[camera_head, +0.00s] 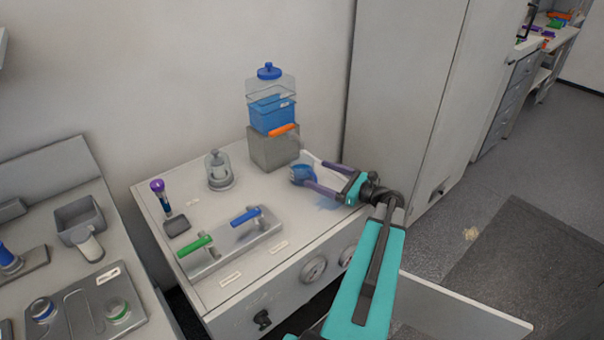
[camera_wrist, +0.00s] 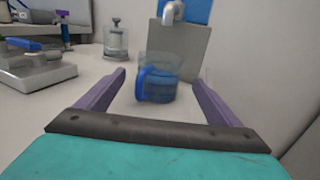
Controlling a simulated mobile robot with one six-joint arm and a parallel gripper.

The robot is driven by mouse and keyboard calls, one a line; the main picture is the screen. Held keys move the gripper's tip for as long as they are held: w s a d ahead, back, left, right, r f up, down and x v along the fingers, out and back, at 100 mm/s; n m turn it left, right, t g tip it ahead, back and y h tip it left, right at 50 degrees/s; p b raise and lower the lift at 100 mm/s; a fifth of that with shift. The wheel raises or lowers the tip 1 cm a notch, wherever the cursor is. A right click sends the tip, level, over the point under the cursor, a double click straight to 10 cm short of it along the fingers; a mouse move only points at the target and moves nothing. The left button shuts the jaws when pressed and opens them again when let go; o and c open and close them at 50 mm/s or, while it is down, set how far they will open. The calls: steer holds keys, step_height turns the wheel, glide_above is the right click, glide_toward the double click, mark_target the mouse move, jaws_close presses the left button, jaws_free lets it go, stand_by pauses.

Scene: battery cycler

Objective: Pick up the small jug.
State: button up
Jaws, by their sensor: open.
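The small jug (camera_head: 303,173) is a clear vessel with blue in it and a blue handle. It stands on the bench top in front of a grey block, below the orange tap. In the wrist view the jug (camera_wrist: 158,80) is upright, just ahead of my gripper and roughly between the lines of its two fingers. My gripper (camera_head: 314,173) reaches in from the right with its purple fingers spread. In the wrist view my gripper (camera_wrist: 160,80) is open and empty. I cannot tell whether a finger touches the jug.
A blue dispenser tank (camera_head: 272,112) with an orange tap (camera_head: 283,130) sits on the grey block (camera_head: 268,150) behind the jug. A glass jar (camera_head: 218,170) stands to the left. A fixture with green and blue handles (camera_head: 230,243) lies nearer the front. A tall cabinet (camera_head: 400,90) rises at right.

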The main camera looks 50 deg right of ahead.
mark_target(292, 164)
steer(key=shift+w+f, duration=0.15)
steer(key=shift+f, duration=0.2)
steer(key=shift+w+a, duration=0.15)
steer(key=shift+w, duration=0.3)
steer(key=shift+w, duration=0.15)
steer(key=shift+p+x, duration=0.9)
steer(key=shift+x, duration=2.15)
steer(key=c, duration=1.4)
steer(key=shift+r, duration=0.4)
steer(key=shift+r+b, duration=0.55)
steer(key=shift+r, duration=0.8)
steer(key=shift+s+d+r+b, duration=0.25)
steer(key=shift+s+d+b, duration=0.2)
steer(key=shift+s+d, duration=1.35)
steer(key=shift+s+d+r+b, duration=0.4)
steer(key=shift+s+d, duration=0.4)
steer(key=shift+s, duration=2)
steer(key=shift+s+d+r+b, duration=0.15)
steer(key=shift+s+d+b, duration=0.35)
steer(key=shift+s+d, duration=1.35)
